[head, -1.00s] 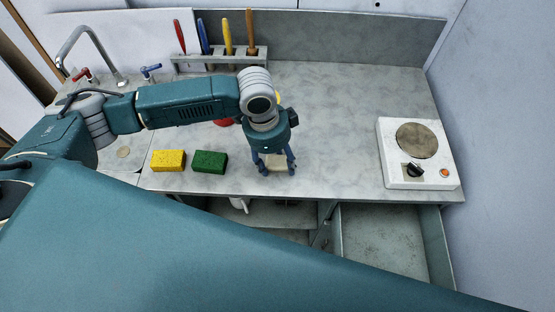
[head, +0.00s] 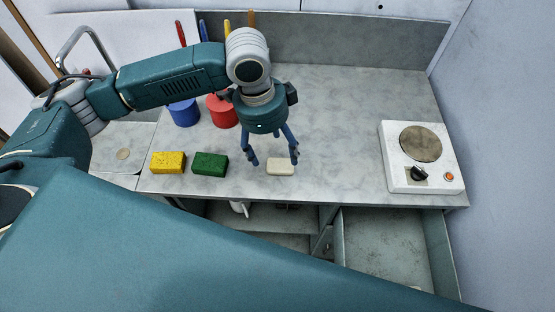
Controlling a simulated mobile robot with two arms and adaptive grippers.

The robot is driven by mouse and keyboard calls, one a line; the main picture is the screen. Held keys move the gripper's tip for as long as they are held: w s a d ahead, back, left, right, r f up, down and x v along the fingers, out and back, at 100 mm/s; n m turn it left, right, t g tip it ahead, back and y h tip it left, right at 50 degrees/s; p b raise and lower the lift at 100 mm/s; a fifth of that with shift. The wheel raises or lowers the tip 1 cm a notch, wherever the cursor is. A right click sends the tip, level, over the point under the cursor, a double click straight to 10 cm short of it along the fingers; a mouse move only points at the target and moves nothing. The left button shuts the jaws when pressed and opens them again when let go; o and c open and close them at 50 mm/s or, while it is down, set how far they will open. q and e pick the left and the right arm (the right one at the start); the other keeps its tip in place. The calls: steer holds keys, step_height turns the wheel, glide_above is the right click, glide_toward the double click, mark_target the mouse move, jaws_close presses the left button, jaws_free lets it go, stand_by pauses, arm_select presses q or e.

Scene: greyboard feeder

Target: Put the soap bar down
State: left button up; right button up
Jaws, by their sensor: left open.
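The soap bar (head: 281,167) is a small cream block lying on the grey countertop (head: 335,140) near its front edge, right of the green sponge. My left gripper (head: 273,160) is open above it, its fingers spread apart at either side of the bar. The bar appears free of the fingers. My right gripper is not in view.
A yellow sponge (head: 168,162) and a green sponge (head: 210,163) lie left of the soap. A blue cup (head: 184,113) and a red cup (head: 220,112) stand behind. A white hot plate (head: 393,165) is at right. Below the counter is an open drawer (head: 385,245).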

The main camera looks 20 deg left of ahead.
arm_select(q)
steer(key=shift+s+a+r, duration=0.1)
steer(key=shift+a+r, duration=0.05)
steer(key=shift+r, duration=0.9)
steer(key=shift+a+r, duration=0.15)
steer(key=shift+r, duration=0.9)
